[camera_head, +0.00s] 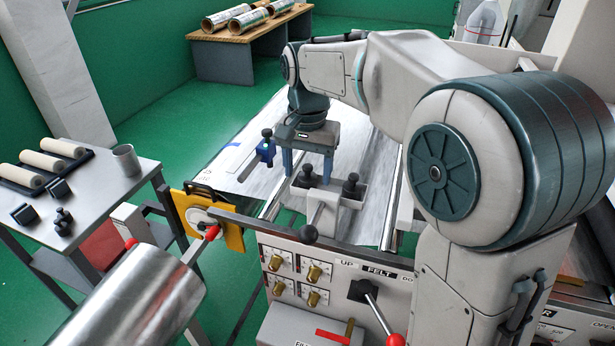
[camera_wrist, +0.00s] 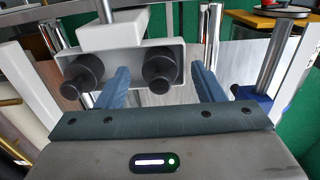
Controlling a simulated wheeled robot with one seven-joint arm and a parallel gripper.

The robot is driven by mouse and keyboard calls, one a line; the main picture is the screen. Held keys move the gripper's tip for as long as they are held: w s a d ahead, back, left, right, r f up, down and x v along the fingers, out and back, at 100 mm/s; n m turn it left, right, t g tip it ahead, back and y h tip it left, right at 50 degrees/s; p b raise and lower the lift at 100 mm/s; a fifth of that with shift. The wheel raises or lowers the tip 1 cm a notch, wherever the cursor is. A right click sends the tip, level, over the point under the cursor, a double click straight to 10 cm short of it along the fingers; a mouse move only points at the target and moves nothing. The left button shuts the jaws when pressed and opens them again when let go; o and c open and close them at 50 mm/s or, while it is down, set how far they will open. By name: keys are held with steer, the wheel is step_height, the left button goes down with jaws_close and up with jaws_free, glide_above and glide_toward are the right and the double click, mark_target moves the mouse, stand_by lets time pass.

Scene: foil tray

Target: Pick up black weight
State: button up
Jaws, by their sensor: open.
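Two black weights with knobbed tops sit side by side in a white holder. In the head view, one black weight (camera_head: 308,176) appears between my gripper's fingers and the other black weight (camera_head: 350,185) is to the right. My gripper (camera_head: 307,173) points down, open, with its blue fingers apart. In the wrist view, the right weight (camera_wrist: 161,72) appears between the fingertips of my gripper (camera_wrist: 159,68), and the left weight (camera_wrist: 84,74) is outside the left finger. I cannot tell whether the fingers touch the weight. The white holder (camera_wrist: 122,52) shows behind both.
A blue clamp (camera_head: 265,151) stands close left of my gripper. A control panel (camera_head: 330,275) with knobs and a red-tipped lever is in front. A side table (camera_head: 105,190) at left holds rollers, a metal cup and several black pieces. Foil rolls (camera_head: 248,20) lie on a far bench.

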mark_target(307, 166)
steer(key=c, duration=1.3)
steer(key=shift+r, duration=0.1)
step_height(307, 166, up, 18)
steer(key=shift+p, duration=0.35)
